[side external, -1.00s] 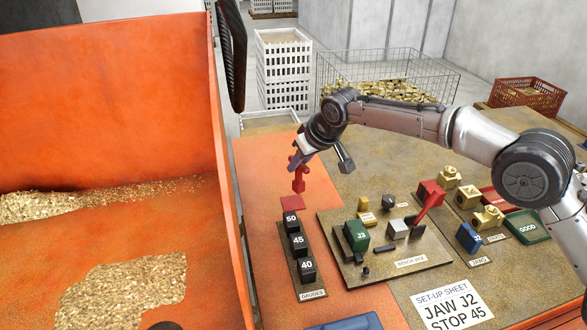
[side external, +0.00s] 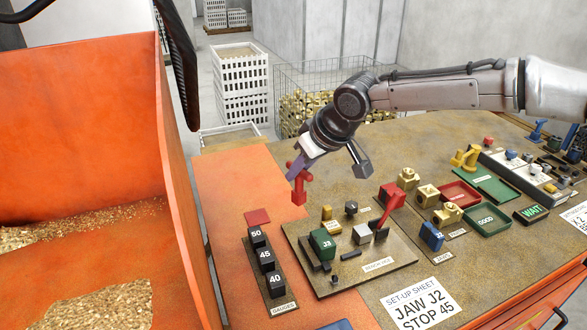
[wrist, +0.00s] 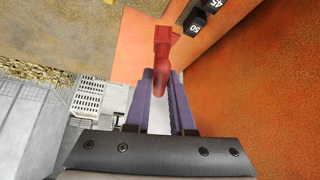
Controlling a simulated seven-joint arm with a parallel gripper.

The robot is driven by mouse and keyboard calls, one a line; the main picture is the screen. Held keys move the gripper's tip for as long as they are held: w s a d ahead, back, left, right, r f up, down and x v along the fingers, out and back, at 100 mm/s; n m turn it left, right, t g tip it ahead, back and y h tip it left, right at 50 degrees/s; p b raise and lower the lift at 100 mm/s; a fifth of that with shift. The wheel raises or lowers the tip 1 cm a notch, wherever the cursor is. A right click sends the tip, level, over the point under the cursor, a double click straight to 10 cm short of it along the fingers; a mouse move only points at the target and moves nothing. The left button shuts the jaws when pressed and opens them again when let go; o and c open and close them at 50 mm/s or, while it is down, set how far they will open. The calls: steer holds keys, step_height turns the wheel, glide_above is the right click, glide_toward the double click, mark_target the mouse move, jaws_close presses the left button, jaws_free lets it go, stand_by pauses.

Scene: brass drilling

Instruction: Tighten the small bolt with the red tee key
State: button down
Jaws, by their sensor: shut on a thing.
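My gripper (side external: 300,167) is shut on the red tee key (side external: 298,188), holding it upright above the bench, left of and behind the vice plate. In the wrist view the key (wrist: 162,45) sits between the two purple fingers. The bench vice (side external: 362,234) stands on a brown plate, with a green J3 jaw block (side external: 322,243) and a red handle (side external: 386,205). Small dark bolt-like parts (side external: 326,267) show at the plate's front left; I cannot tell which is the small bolt.
A red square pad (side external: 257,216) lies bare on the orange mat. Black gauge blocks (side external: 265,260) marked 50, 45 and 40 stand left of the vice. A set-up sheet (side external: 422,305) reads JAW J2, STOP 45. Trays (side external: 487,219) and brass parts sit to the right.

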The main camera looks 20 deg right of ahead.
steer(key=shift+m+h, duration=0.3)
steer(key=shift+m, duration=0.3)
steer(key=shift+s+d+f, duration=0.45)
steer(key=shift+s+f, duration=1.1)
steer(key=shift+s, duration=0.6)
steer(key=shift+s+d+f, duration=0.45)
steer(key=shift+s+f, duration=1.15)
steer(key=shift+s, duration=0.6)
steer(key=shift+s+d+f, duration=0.45)
steer(key=shift+s+f, duration=1.1)
steer(key=shift+s, duration=0.6)
steer(key=shift+r+n+y, duration=0.15)
steer(key=shift+n+y, duration=0.55)
steer(key=shift+n, duration=0.6)
steer(key=shift+n+g, duration=0.3)
steer(key=shift+n, duration=0.2)
steer(key=shift+n+y, duration=0.5)
steer(key=shift+w+n+g+y, duration=0.1)
steer(key=shift+n+g+y, duration=0.6)
steer(key=shift+n, duration=0.8)
steer(key=n+g, duration=0.1)
steer(key=n, duration=0.2)
steer(key=n+g+y, duration=0.1)
steer(key=n+g, duration=0.1)
steer(key=n, duration=0.1)
steer(key=shift+n+g, duration=0.3)
